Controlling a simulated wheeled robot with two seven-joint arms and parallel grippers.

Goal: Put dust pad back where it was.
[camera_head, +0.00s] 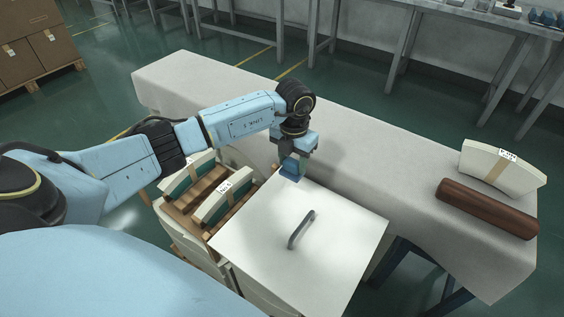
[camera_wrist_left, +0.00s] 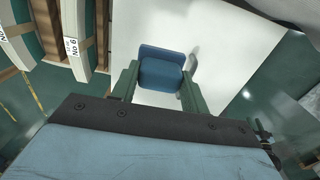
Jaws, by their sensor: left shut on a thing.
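The dust pad (camera_head: 290,172) is a small blue block. My left gripper (camera_head: 294,162) is shut on it above the far left corner of a white panel (camera_head: 343,235) with a dark handle. In the left wrist view the dust pad (camera_wrist_left: 162,70) sits between the two green fingers of the left gripper (camera_wrist_left: 157,84), with the white panel behind it. A shadow lies beside the pad on the panel; I cannot tell whether the pad touches it. My right gripper is not in view.
Labelled cream blocks (camera_head: 224,203) stand in a wooden rack left of the panel. A cloth-covered table (camera_head: 400,165) runs behind, with a brown roll (camera_head: 486,208) and a curved cream block (camera_head: 502,165) at its right end. The table's middle is clear.

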